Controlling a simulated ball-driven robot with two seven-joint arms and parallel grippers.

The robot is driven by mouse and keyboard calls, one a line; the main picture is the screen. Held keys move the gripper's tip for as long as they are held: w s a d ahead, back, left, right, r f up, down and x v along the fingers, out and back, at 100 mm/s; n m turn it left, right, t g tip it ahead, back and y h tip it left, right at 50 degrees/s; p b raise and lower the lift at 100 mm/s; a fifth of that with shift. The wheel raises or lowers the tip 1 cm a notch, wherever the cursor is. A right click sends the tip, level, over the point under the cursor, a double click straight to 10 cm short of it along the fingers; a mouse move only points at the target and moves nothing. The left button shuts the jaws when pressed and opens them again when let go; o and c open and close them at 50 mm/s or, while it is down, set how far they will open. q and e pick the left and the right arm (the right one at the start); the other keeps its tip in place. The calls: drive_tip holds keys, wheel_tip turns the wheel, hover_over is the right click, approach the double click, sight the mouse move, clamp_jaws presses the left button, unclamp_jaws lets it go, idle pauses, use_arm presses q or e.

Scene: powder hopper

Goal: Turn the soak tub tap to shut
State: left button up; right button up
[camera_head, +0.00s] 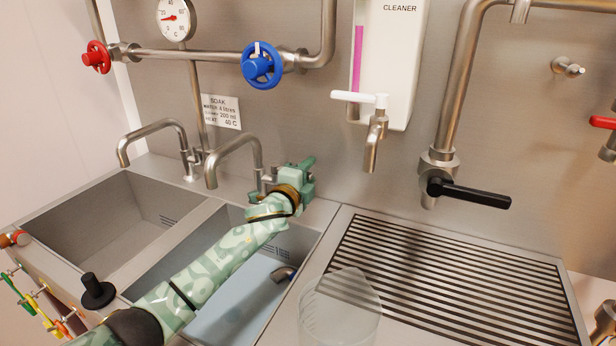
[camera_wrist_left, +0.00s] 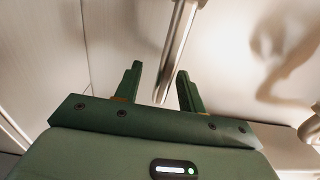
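Two curved metal spouts stand at the back of the tubs. The left spout (camera_head: 152,130) reaches over the left tub (camera_head: 68,198). The other spout (camera_head: 236,142) reaches over the tub (camera_head: 302,240) with bluish water. My left gripper (camera_head: 304,165) is at the back wall, just right of that second spout's base, and hides part of the fittings there. In the left wrist view its two fingers (camera_wrist_left: 158,88) are apart, with a metal pipe (camera_wrist_left: 178,50) showing between and beyond them. Contact with the pipe cannot be told. No tap handle shows clearly there. My right gripper is not in view.
A SOAK sign (camera_head: 221,111) is on the wall. A blue handwheel (camera_head: 261,65) and a red one (camera_head: 96,57) sit on the pipes above. A cleaner dispenser (camera_head: 389,60) and black-lever tap (camera_head: 468,192) are at right. A clear beaker (camera_head: 340,318) stands by the slatted drainer (camera_head: 450,285).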

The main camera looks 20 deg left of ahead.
use_arm(q)
drive_tip(key=shift+s+d+r, duration=0.1)
drive_tip(key=shift+s, duration=0.1)
drive_tip(key=s+a+p, duration=0.1)
drive_tip(key=s+p, duration=0.4)
drive_tip(key=s, duration=0.3)
drive_tip(key=shift+s+p, duration=0.3)
drive_tip(key=shift+p, duration=0.05)
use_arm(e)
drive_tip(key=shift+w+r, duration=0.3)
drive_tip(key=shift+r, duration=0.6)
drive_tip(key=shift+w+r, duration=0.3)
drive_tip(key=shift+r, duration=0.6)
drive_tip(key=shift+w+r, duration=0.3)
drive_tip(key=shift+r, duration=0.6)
